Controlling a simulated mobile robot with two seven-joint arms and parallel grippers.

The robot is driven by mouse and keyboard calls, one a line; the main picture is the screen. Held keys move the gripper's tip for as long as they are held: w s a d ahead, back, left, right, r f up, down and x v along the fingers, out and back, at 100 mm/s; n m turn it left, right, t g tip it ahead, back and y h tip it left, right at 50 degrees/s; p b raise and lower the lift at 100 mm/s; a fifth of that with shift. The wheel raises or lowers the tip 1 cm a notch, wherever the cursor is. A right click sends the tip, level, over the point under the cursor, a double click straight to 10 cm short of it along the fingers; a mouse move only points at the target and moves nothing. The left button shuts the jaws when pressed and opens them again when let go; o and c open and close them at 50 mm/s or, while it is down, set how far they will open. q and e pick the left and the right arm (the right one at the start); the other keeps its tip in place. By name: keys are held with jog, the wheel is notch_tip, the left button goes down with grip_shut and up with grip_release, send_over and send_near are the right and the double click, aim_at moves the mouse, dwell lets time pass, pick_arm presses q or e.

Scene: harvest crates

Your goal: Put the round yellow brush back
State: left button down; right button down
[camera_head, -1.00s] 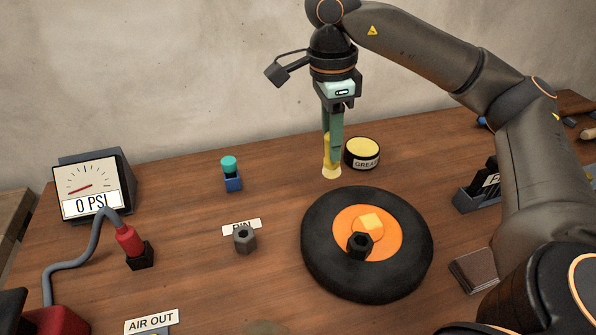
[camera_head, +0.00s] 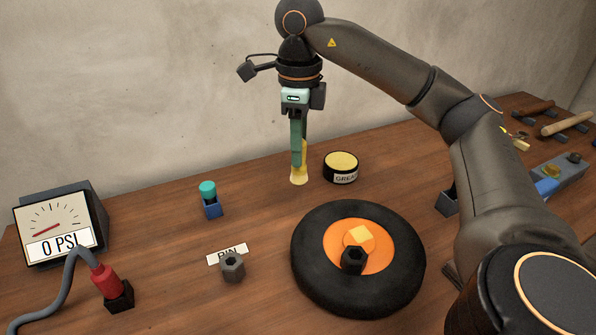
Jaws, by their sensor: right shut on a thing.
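The round yellow brush (camera_head: 299,175) is held upright, bristle end down, in my right gripper (camera_head: 297,150). The gripper is shut on its handle, and the fingers hide much of the handle. The brush is just left of the grease tin (camera_head: 341,168), which is open with yellow grease on top. I cannot tell whether the brush tip touches the table. My left gripper is not in view.
A black tyre on an orange hub (camera_head: 376,225) lies in front of the brush. A teal-topped item in a blue holder (camera_head: 212,209), a grey nut (camera_head: 232,267) by a label and a pressure gauge (camera_head: 58,226) stand left. Tools (camera_head: 566,124) lie far right.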

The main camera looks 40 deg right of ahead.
jog(key=w+d+f, duration=0.2)
jog(key=f, duration=0.1)
jog(key=w+d+f, duration=0.3)
jog(key=f, duration=0.1)
jog(key=w+d+f+p, duration=0.1)
jog(key=w+d+f, duration=0.1)
jog(key=w+f, duration=0.1)
jog(key=shift+w+d+f, duration=0.2)
jog(key=shift+d+f, duration=0.1)
jog(key=shift+f, duration=0.4)
jog(key=shift+f, duration=0.15)
jog(key=c, duration=0.6)
grip_release()
